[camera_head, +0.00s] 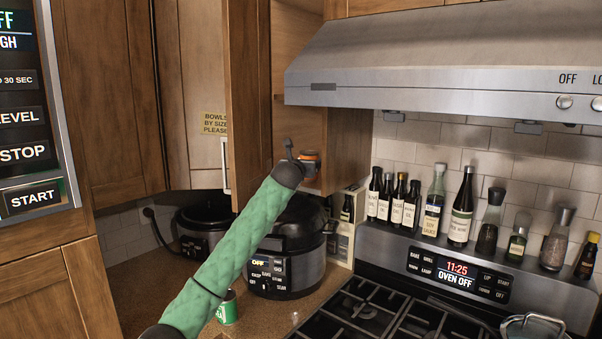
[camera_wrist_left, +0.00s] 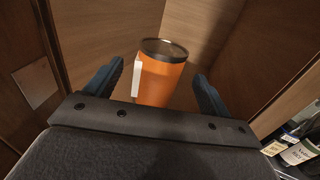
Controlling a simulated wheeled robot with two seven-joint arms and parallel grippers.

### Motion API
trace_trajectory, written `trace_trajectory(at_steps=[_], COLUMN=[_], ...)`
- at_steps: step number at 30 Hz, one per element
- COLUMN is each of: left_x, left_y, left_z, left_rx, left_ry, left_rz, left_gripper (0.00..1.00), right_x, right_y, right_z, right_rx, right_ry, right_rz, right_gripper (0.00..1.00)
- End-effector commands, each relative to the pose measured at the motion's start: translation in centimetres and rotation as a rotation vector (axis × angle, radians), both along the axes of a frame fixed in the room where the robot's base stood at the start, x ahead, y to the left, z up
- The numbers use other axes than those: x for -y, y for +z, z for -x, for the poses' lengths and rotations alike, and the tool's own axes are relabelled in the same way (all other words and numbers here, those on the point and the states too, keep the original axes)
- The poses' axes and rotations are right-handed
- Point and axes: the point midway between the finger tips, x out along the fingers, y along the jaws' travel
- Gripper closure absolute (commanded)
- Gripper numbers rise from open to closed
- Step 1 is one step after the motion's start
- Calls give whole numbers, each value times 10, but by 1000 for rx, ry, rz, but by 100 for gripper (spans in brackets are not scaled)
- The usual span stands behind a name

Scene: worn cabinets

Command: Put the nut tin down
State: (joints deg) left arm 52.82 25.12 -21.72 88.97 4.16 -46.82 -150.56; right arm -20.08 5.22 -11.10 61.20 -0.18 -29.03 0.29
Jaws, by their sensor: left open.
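An orange tin (camera_wrist_left: 163,80) with a dark top and a white label stands upright between the fingers of my left gripper (camera_wrist_left: 160,78) in the left wrist view. I take it for the nut tin. The fingers are open, with a visible gap on each side of the tin. Its base is hidden behind the gripper body. In the head view, the tin (camera_head: 310,155) shows in part inside the open wall cabinet (camera_head: 298,55), low down, beside my left gripper (camera_head: 300,160). My right gripper is not in view.
The open cabinet door (camera_head: 248,95) is close to the left of my gripper. The range hood (camera_head: 430,60) is to the right. Below are a dark cooker (camera_head: 290,270), a green can (camera_head: 227,308) and the stove (camera_head: 370,310). Several bottles (camera_head: 462,210) line the stove's back ledge.

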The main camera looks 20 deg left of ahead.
Motion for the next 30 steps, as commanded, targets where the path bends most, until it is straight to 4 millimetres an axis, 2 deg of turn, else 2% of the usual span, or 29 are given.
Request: trace_trajectory(at_steps=[3,10,30], left_x=[1,2,2], left_y=[-3,-1,0], left_z=[20,41,46], left_rx=[1,0,-1], left_ry=[-1,0,0], left_rz=[-3,-1,0], left_gripper=[18,18,18], right_x=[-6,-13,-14], right_y=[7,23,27], right_z=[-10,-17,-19], right_rx=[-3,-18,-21], right_ry=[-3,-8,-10], right_rz=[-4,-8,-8], right_gripper=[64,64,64])
